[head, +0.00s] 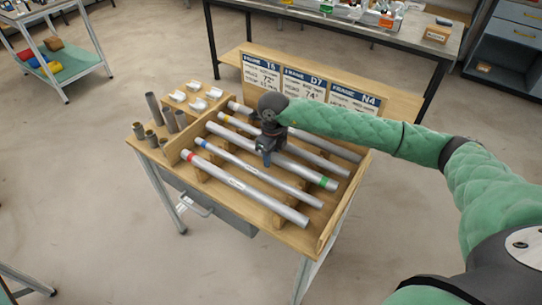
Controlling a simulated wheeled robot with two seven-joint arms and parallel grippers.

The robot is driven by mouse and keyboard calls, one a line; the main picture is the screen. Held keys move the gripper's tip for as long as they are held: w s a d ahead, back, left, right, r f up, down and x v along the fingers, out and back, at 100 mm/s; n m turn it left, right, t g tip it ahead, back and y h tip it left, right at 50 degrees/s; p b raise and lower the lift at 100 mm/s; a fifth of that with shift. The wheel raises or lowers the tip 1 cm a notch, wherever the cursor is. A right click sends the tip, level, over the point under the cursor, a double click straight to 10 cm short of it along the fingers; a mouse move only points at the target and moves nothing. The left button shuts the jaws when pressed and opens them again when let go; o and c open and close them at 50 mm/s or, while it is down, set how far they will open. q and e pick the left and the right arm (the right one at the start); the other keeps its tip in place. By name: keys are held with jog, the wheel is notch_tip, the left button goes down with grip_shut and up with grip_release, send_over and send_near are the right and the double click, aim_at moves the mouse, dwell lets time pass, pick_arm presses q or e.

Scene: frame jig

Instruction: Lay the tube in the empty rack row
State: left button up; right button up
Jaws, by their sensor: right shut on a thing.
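A wooden rack (256,205) on a small bench holds several long grey tubes lying side by side. My right gripper (267,158) is over the middle of the rack, shut on the tube with a green band (315,178). That tube lies roughly parallel to the others; I cannot tell whether it rests in its row or is just above it. In front of it lie a blue-banded tube (240,165) and a red-banded tube (240,184). Behind it are an orange-banded tube (236,124) and a plain tube (325,144), partly hidden by my right arm. My left gripper is out of view.
Short upright tube pieces (154,108) and white fittings (198,104) stand at the bench's left end. Label cards (303,84) stand along the back. A raised wooden edge (345,200) bounds the right end. Open floor lies in front.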

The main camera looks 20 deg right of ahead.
jog(key=shift+f, duration=0.15)
jog(key=o, duration=1.1)
jog(key=shift+c, duration=0.2)
